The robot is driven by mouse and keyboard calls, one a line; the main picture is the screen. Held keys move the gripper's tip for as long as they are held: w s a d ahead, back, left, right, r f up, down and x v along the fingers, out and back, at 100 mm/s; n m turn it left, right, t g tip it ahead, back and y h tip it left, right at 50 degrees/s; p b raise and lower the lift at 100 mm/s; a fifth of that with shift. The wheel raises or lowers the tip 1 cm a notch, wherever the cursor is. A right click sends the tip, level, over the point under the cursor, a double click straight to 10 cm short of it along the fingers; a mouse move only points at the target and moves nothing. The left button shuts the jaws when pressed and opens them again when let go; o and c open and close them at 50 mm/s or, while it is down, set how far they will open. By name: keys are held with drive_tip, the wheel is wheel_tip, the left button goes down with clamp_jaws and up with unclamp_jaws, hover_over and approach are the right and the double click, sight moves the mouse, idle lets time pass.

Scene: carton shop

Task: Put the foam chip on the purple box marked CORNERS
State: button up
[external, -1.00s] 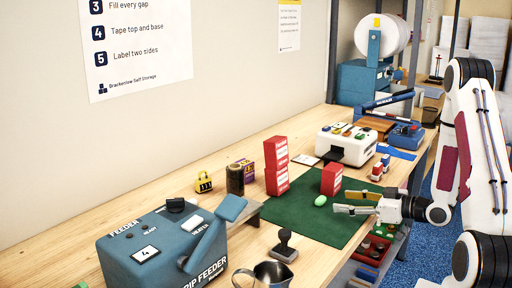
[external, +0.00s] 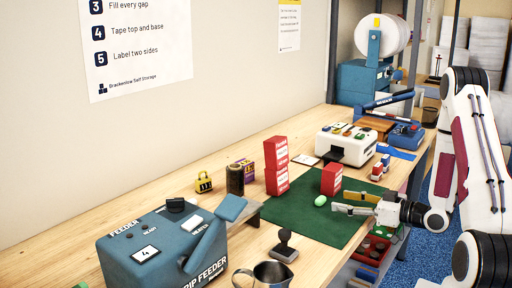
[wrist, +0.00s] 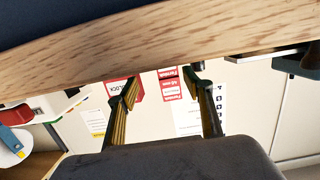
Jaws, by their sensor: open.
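The foam chip, a small pale green rounded piece (external: 320,200), lies on the green mat (external: 300,226) in the external view. My gripper (external: 338,202) is open and empty just right of it, its two fingers roughly level and pointing left towards it. The purple box (external: 250,165) stands farther left on the bench, partly hidden behind a dark brown roll; its marking is too small to read. In the wrist view my open fingers (wrist: 162,82) have nothing between them, and neither the chip nor the purple box can be made out.
A stamp (external: 284,246), a metal jug (external: 268,274) and the blue feeder (external: 165,252) are nearer. A white machine (external: 346,146) stands behind. The mat's front is clear.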

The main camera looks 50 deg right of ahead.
sight(325, 199)
drive_tip(key=shift+w+f, duration=0.1)
drive_tip(key=shift+w, duration=0.35)
drive_tip(key=shift+w, duration=0.15)
drive_tip(key=shift+w+a+f, duration=0.1)
drive_tip(key=shift+w+f, duration=0.1)
drive_tip(key=shift+w, duration=0.65)
drive_tip(key=shift+w+a+f, duration=0.1)
drive_tip(key=shift+w+f, duration=0.1)
drive_tip(key=shift+w, duration=0.6)
drive_tip(key=shift+w+f, duration=0.15)
drive_tip(key=shift+w, duration=0.6)
drive_tip(key=c, duration=0.8)
